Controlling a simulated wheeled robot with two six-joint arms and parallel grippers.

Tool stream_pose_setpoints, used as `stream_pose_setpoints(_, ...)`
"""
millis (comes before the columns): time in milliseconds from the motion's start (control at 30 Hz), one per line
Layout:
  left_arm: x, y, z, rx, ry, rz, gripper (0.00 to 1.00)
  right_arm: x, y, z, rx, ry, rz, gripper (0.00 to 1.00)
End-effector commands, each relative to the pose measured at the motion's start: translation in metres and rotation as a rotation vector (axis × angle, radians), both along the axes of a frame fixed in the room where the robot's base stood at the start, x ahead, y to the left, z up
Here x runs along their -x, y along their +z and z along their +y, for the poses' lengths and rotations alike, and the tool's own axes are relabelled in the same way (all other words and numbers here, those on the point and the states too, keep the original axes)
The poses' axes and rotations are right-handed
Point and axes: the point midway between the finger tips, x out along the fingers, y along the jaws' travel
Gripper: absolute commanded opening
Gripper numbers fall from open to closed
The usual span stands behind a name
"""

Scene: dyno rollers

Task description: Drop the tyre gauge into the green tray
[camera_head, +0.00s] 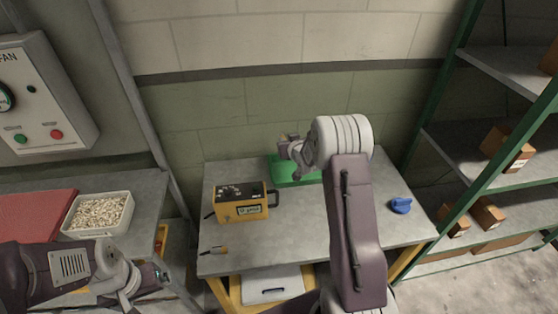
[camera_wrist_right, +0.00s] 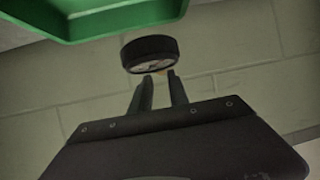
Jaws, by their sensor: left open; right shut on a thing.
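The tyre gauge (camera_wrist_right: 150,52), a dark round disc with a pale face, is at the fingertips of my right gripper (camera_wrist_right: 158,88), which is shut on it. The green tray (camera_wrist_right: 110,12) shows along the top of the right wrist view, apart from the gauge in the picture. In the head view the green tray (camera_head: 280,174) sits at the back of the grey table, partly hidden by my right arm. My right gripper (camera_head: 289,147) shows over its back left part there. My left gripper (camera_head: 150,278) is open and empty at the lower left.
A yellow box (camera_head: 240,207) with a dark top stands left on the table (camera_head: 300,230). A blue object (camera_head: 400,205) lies at right. A white bin of pellets (camera_head: 70,232) and shelves (camera_head: 500,205) flank the table.

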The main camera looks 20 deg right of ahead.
Motion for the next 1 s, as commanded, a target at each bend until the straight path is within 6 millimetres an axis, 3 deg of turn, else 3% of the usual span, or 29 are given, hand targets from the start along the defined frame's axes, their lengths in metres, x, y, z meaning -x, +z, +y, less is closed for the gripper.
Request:
stream_pose_setpoints(100,0.0,0.015,0.0,0.0,0.0,0.0,0.96,0.013,-0.01,-0.03,0.0,-0.055,0.003,0.0)
stream_pose_setpoints(300,0.0,0.021,0.0,0.0,0.0,0.0,0.96,0.024,-0.012,-0.056,0.001,-0.103,-0.002,0.0)
stream_pose_setpoints(567,0.0,0.015,0.0,0.0,0.0,0.0,0.96,0.024,-0.021,-0.056,0.001,-0.104,-0.001,0.0)
stream_pose_setpoints(1000,0.0,-0.02,0.0,0.0,0.0,0.0,0.96,0.024,-0.073,-0.056,0.001,-0.103,-0.001,0.0)
